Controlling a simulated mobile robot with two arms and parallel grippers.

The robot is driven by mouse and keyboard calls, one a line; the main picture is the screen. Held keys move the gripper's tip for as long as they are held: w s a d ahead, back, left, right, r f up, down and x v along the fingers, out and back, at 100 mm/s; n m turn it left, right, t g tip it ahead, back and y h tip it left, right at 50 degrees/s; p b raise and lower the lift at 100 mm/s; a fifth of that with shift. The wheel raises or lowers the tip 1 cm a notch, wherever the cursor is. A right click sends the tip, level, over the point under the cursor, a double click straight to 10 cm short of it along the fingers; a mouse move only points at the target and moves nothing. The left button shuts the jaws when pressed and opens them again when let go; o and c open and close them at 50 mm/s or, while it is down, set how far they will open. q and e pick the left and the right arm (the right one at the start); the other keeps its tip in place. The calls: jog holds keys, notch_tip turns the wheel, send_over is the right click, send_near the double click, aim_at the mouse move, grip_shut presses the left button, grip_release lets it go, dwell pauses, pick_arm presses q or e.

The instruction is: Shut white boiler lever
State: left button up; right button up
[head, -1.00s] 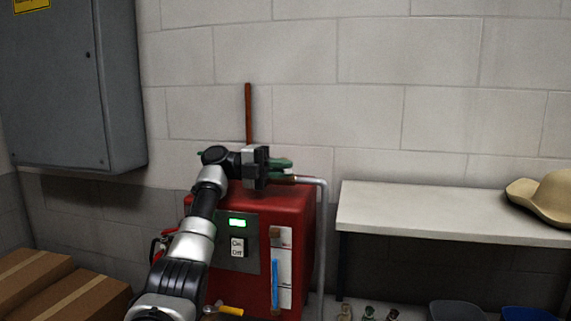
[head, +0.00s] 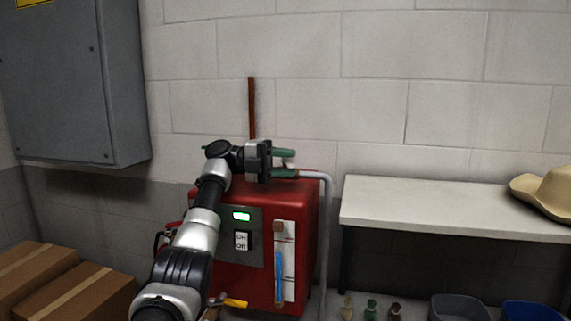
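The red boiler (head: 230,278) stands against the wall, with a green-lit display and an On/Off switch on its front panel. My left gripper (head: 286,163) is above the boiler's top right, pointing right. Its two green fingers are apart, one above the other. A small white piece (head: 289,165), which looks like the white lever, shows between or just behind the fingers. I cannot tell whether they touch it. The gripper hides part of the pipe fitting there. My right gripper is not in view.
A grey pipe (head: 325,240) runs down the boiler's right side. A yellow-handled lever (head: 234,302) is low at its front. A white table (head: 430,213) with a beige hat (head: 548,194) stands right. Cardboard boxes (head: 75,296) are at lower left, a grey cabinet (head: 70,80) above.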

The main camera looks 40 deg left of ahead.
pick_arm(q)
jog(key=shift+b+v, duration=0.45)
jog(key=shift+v, duration=3.35)
